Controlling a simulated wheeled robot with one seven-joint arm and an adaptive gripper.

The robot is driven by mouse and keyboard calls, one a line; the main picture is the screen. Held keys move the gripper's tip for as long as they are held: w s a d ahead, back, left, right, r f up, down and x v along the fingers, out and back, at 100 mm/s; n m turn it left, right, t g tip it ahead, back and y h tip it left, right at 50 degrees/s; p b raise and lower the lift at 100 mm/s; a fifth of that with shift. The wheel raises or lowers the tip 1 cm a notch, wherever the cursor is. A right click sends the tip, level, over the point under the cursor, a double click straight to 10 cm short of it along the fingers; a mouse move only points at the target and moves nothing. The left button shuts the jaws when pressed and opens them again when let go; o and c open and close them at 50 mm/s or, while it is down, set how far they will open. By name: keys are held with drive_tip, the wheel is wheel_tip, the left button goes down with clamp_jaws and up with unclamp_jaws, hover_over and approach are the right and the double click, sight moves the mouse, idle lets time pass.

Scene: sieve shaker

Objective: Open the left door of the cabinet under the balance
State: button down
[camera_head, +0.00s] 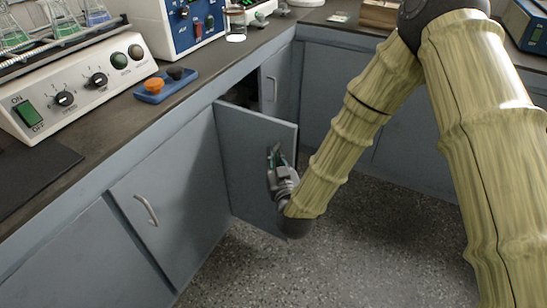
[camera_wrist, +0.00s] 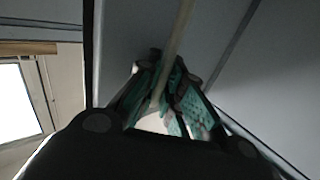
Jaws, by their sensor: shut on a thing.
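The left cabinet door (camera_head: 245,165) stands partly open, swung out from the grey cabinet under the counter. A dark gap shows above and behind it. My gripper (camera_head: 275,158) is at the upper right part of the door's outer face, shut on its handle. In the wrist view the teal-padded fingers (camera_wrist: 166,98) close around the pale bar handle (camera_wrist: 181,30). The handle is mostly hidden by my gripper in the head view. The neighbouring right door (camera_head: 276,82) is shut. The balance cannot be made out for certain on the counter above.
Another closed door with a curved handle (camera_head: 146,209) is at the left. The counter carries a shaker with flasks (camera_head: 75,80), a blue tray (camera_head: 163,88) with small items and a blue-fronted instrument (camera_head: 190,25). The speckled floor (camera_head: 330,260) before the door is clear.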

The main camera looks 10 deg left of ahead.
drive_tip(key=shift+w+a+r, duration=0.1)
drive_tip(key=shift+a+r, duration=0.05)
drive_tip(key=shift+r, duration=0.35)
drive_tip(key=c, duration=1.5)
unclamp_jaws()
drive_tip(key=shift+f, duration=0.1)
drive_tip(key=shift+c, duration=0.2)
drive_tip(key=v, duration=1.2)
drive_tip(key=shift+f, duration=0.4)
